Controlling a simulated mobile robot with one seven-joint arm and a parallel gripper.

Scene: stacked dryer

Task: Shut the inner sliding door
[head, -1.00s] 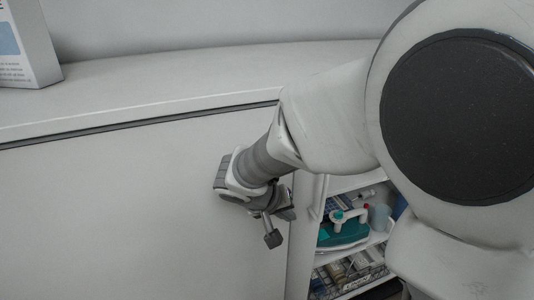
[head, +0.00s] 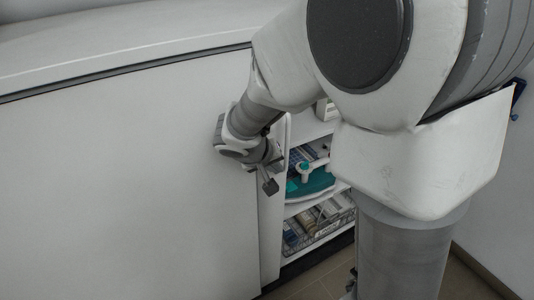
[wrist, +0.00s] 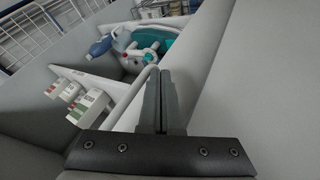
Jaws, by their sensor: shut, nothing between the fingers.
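The cabinet front has a wide pale outer panel (head: 120,180). A narrow upright strip, apparently the edge of the inner sliding door (head: 270,235), shows just right of it, beside the open shelves. My gripper (head: 270,186) is shut and empty, in front of this strip near the opening's left side. In the wrist view my shut fingers (wrist: 166,100) point along a broad pale panel (wrist: 255,90) on their right. A thin white edge (wrist: 132,98) lies close on their left. I cannot tell whether the fingers touch either one.
Shelves in the opening hold a teal-and-white device (head: 312,183) and a wire basket (head: 322,222) of small packages. Small boxes (wrist: 88,108) show in the wrist view. The cabinet top (head: 130,40) is above. A wall (head: 495,220) stands at right; tiled floor (head: 310,288) shows below.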

